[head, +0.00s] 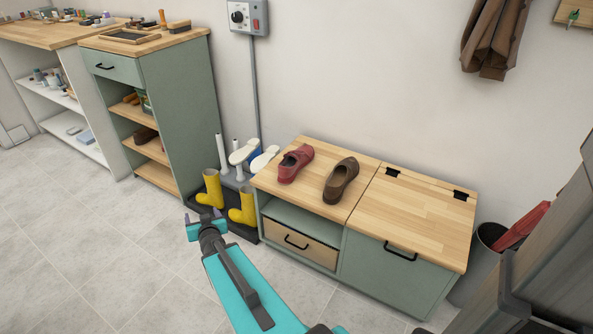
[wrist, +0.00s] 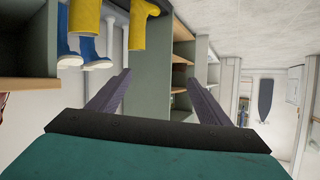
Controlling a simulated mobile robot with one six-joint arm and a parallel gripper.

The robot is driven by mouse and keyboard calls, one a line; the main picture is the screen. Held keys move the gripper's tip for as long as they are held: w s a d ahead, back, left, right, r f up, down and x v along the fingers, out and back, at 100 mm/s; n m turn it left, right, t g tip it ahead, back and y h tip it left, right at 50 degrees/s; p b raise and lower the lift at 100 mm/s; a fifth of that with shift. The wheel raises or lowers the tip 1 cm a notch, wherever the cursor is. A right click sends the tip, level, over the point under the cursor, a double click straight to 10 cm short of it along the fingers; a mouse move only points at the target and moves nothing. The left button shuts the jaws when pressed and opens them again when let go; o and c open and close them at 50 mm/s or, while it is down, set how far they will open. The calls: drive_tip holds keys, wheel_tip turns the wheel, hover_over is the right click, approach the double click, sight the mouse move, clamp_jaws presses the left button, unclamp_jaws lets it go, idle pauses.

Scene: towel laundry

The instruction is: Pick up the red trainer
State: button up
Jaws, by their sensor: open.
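The red trainer (head: 294,164), a low red shoe, sits upright on the left part of the wooden bench top, beside a brown shoe (head: 341,181). My gripper (head: 203,214) is in front and to the left of the bench, by the yellow boots and apart from the trainer. In the wrist view its two dark fingers (wrist: 158,78) stand wide apart with nothing between them. A sliver of red shows at the left edge of the wrist view; I cannot tell if it is the trainer.
Yellow boots (head: 242,208) stand on a dark tray left of the bench (head: 415,205). White-and-blue items hang on a rack (head: 229,165) behind them. A green shelf unit (head: 180,85) stands further left. A grey bin (head: 490,235) is at the right. The floor in front is clear.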

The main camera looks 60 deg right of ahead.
drive_tip(key=s+d+r+m+g+h+b, duration=0.1)
drive_tip(key=s+d+r+m+h+b, duration=0.2)
drive_tip(key=d, duration=0.4)
drive_tip(key=s+d+r+m+g+h+b, duration=0.1)
drive_tip(key=s+d+h+b, duration=0.25)
drive_tip(key=d, duration=0.35)
drive_tip(key=m+g+h+b, duration=0.3)
drive_tip(key=m+g+h, duration=0.1)
drive_tip(key=m+g, duration=0.15)
approach(283, 176)
drive_tip(key=shift+g, duration=0.35)
drive_tip(key=d, duration=0.1)
drive_tip(key=w+d, duration=0.1)
drive_tip(key=d, duration=0.2)
drive_tip(key=shift+w+d+f, duration=0.1)
drive_tip(key=shift+w+d, duration=0.15)
drive_tip(key=shift+w, duration=0.15)
drive_tip(key=shift+s+d, duration=0.15)
drive_tip(key=shift+s, duration=0.25)
drive_tip(key=shift+w+d, duration=0.1)
drive_tip(key=shift+w+d+b, duration=0.15)
drive_tip(key=shift+d+b, duration=0.25)
drive_tip(key=shift+d, duration=0.15)
drive_tip(key=d, duration=0.2)
drive_tip(key=d+b, duration=0.1)
drive_tip(key=d, duration=0.1)
drive_tip(key=w+d+b, duration=0.1)
drive_tip(key=d, duration=0.1)
drive_tip(key=shift+w+d, duration=0.1)
drive_tip(key=shift+d, duration=0.5)
